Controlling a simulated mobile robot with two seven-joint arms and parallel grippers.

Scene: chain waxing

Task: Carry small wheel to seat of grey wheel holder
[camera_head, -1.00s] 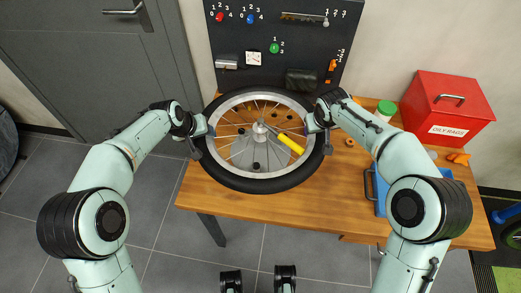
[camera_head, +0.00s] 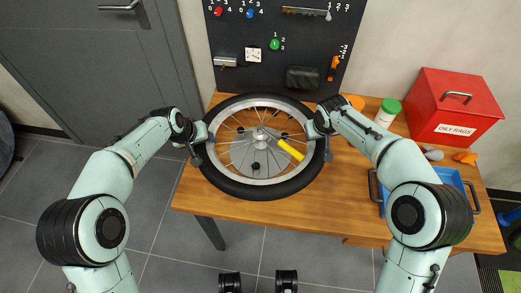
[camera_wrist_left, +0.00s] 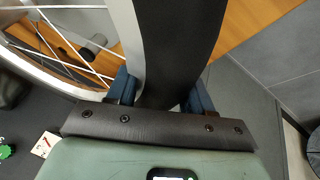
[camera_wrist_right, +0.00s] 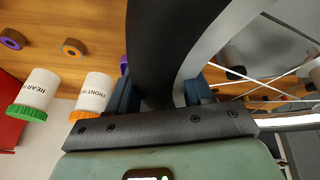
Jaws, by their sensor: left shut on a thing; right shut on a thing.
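The small wheel (camera_head: 262,189), with a black tyre, silver rim and thin spokes, lies roughly flat over the wooden workbench. My left gripper (camera_head: 206,132) is shut on its left side and my right gripper (camera_head: 316,127) on its right side. In the left wrist view the tyre (camera_wrist_left: 178,45) sits between the fingers. It sits likewise in the right wrist view (camera_wrist_right: 155,45). Grey, plate-like parts (camera_head: 242,158) show through the spokes, probably the grey wheel holder; its seat cannot be made out. The gap between wheel and holder cannot be judged.
A yellow handle (camera_head: 291,149) shows through the spokes. A red oily-rags box (camera_head: 458,108), a green-capped white jar (camera_head: 387,113) and a blue tray (camera_head: 452,179) stand on the right. A black tool board (camera_head: 290,60) rises behind. The front strip of the workbench (camera_head: 270,220) is clear.

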